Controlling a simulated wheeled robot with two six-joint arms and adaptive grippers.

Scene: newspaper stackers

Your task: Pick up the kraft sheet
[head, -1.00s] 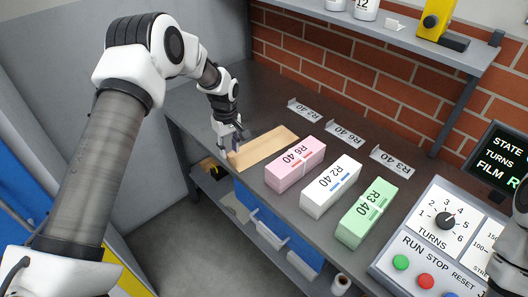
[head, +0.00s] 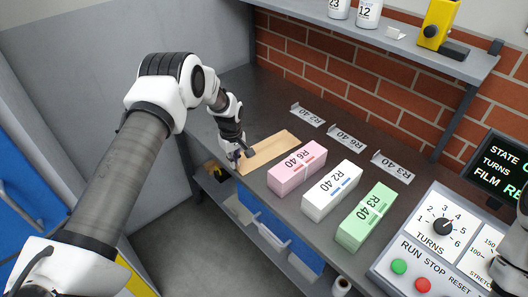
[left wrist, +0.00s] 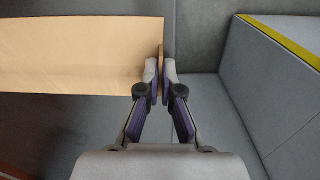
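The kraft sheet (head: 270,150) is a tan, flat rectangle lying on the dark bench, left of the pink box. In the left wrist view the sheet (left wrist: 75,55) runs in from the left, and its end edge lies at the fingers. My left gripper (head: 237,162) is at the sheet's near-left end, by the bench's front edge. In the left wrist view its fingertips (left wrist: 161,72) are nearly together, one on each side of a thin tan strip at that end. My right gripper is not in view; only part of my right arm shows at the right edge.
Pink (head: 297,168), white (head: 331,191) and green (head: 366,218) boxes stand in a row right of the sheet. Several label holders (head: 347,138) stand behind. A control panel (head: 430,245) is at right. A shelf (head: 400,42) overhangs the back.

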